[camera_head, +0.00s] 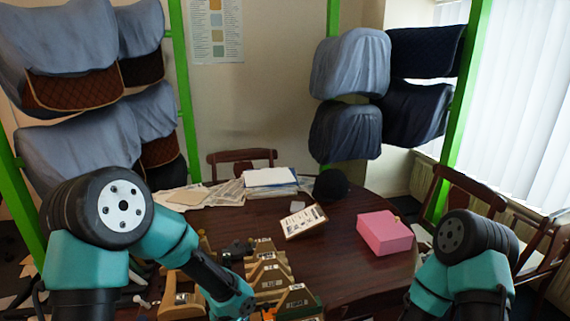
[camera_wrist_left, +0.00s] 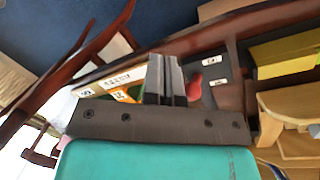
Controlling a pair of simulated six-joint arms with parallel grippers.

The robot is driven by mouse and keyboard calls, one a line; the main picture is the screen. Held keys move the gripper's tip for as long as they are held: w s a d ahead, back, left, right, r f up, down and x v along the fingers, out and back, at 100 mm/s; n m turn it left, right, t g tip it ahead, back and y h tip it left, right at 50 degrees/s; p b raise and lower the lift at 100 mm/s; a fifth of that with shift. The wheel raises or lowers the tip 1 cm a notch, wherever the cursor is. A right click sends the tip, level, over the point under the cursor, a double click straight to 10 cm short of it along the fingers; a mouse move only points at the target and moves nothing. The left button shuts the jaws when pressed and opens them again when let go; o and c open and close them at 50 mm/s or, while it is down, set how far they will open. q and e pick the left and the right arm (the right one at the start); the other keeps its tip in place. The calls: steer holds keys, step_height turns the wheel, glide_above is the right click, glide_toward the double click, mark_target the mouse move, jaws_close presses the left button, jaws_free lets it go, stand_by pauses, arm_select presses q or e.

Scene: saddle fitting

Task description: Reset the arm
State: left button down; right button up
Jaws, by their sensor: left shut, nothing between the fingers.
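My left arm (camera_head: 215,282) reaches in from the left over the near part of the dark wooden table (camera_head: 345,212). In the left wrist view my left gripper (camera_wrist_left: 166,70) is shut, its two dark fingers together with nothing between them. Behind the fingers are labelled pieces, one with an orange patch (camera_wrist_left: 128,95), and a small red item (camera_wrist_left: 194,87). I cannot tell how far they are from the fingertips. My right arm (camera_head: 468,262) shows at the bottom right; its gripper is out of view.
Wooden stepped holders (camera_head: 268,272) with labels stand near the left arm. A pink box (camera_head: 384,233), a dark cap (camera_head: 331,185), a tilted printed card (camera_head: 303,221) and papers (camera_head: 270,177) lie farther back. Covered saddles hang on green racks. The table's middle right is mostly clear.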

arm_select(q)
steer(key=s+a+f+n+t+h, duration=0.1)
steer(key=s+a+f+n, duration=0.2)
steer(key=s+f, duration=0.4)
steer(key=s+a+f+n+h, duration=0.1)
steer(key=s+a+f+n, duration=0.3)
steer(key=f, duration=0.4)
steer(key=s+a, duration=0.1)
steer(key=s, duration=0.1)
steer(key=shift+s+a+t, duration=0.25)
steer(key=shift+s+t, duration=0.1)
steer(key=shift+t, duration=0.05)
